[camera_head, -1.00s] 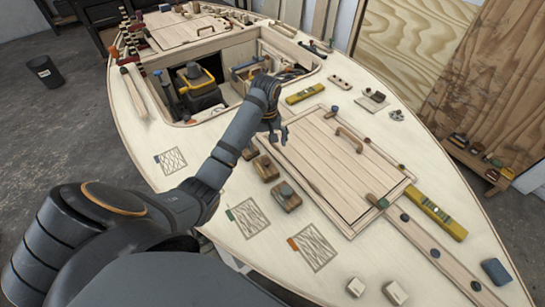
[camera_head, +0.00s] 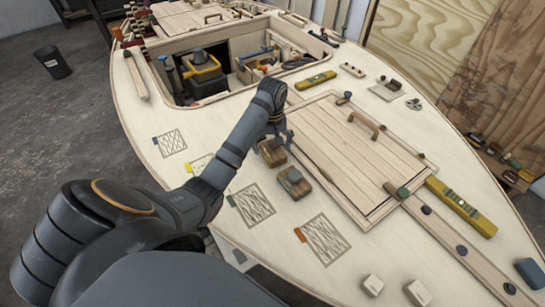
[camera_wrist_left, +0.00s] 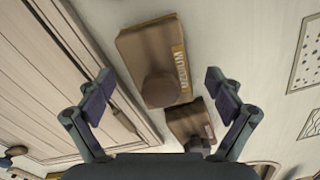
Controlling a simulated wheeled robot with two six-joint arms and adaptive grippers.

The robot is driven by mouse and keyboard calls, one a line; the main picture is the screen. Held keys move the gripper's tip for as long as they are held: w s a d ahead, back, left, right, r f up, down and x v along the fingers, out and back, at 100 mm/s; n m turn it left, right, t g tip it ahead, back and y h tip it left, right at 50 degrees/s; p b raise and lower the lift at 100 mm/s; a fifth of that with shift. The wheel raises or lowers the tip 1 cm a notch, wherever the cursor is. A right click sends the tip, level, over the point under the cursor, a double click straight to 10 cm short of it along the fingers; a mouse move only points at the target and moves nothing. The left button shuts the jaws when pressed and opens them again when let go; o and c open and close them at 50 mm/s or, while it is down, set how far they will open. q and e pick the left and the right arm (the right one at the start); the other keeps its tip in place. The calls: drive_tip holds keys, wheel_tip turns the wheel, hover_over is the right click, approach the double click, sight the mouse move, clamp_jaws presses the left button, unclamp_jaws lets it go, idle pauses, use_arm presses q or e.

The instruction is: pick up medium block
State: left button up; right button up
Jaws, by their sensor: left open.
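The medium block (camera_wrist_left: 150,60) is a brown wooden block with a round brown knob and a label reading MEDIUM. In the left wrist view it lies above and between my left gripper's fingertips (camera_wrist_left: 160,90). A smaller brown block (camera_wrist_left: 188,122) shows lower between the fingers. My right gripper is not in view.
A raised hatch panel (camera_head: 350,160) with a handle lies to the right. Patterned sheets (camera_head: 255,204) lie on the pale deck. An open compartment holding a tool box (camera_head: 203,75) is behind.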

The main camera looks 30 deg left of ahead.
use_arm(q)
drive_tip(key=shift+c, duration=0.8)
drive_tip(key=c, duration=1.3)
drive_tip(key=shift+o, duration=0.2)
